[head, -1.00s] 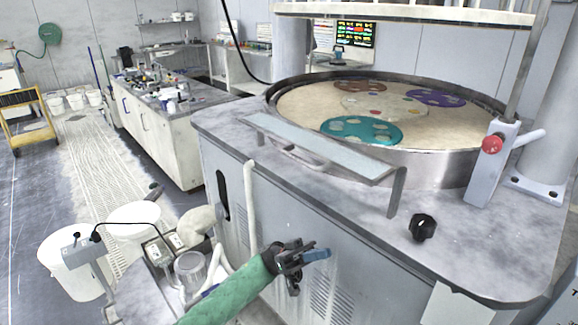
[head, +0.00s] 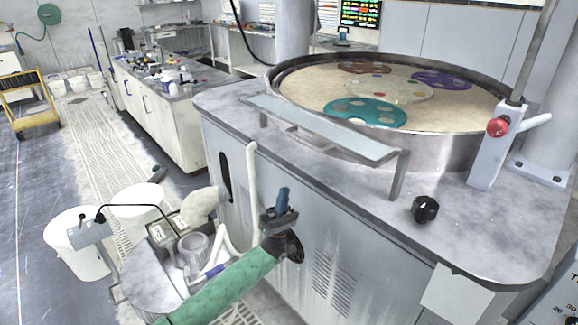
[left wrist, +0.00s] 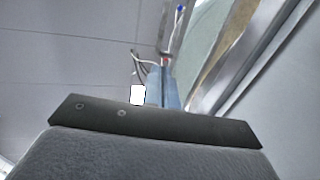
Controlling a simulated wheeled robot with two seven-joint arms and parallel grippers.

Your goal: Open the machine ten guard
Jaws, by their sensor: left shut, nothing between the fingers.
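The polishing machine (head: 225,125) has a grey top and a round steel-walled basin (head: 450,150) with coloured carrier discs inside. A pale flat bar (head: 330,132) on brackets runs along its near edge. I cannot tell which part is the guard. A grey post with a red knob (head: 498,127) and a pale lever (head: 536,121) stands at the right. My left gripper (head: 283,192) is shut and empty, pointing up in front of the machine's front panel, below the bar and apart from it. Its blue fingers (left wrist: 164,88) show in the left wrist view. My right gripper is out of view.
A black knob (head: 425,209) stands on the machine top near the front edge. White buckets (head: 78,245) and a small round table (head: 150,275) with a jar stand at the lower left. A workbench (head: 165,115) is behind; the floor aisle at left is mostly clear.

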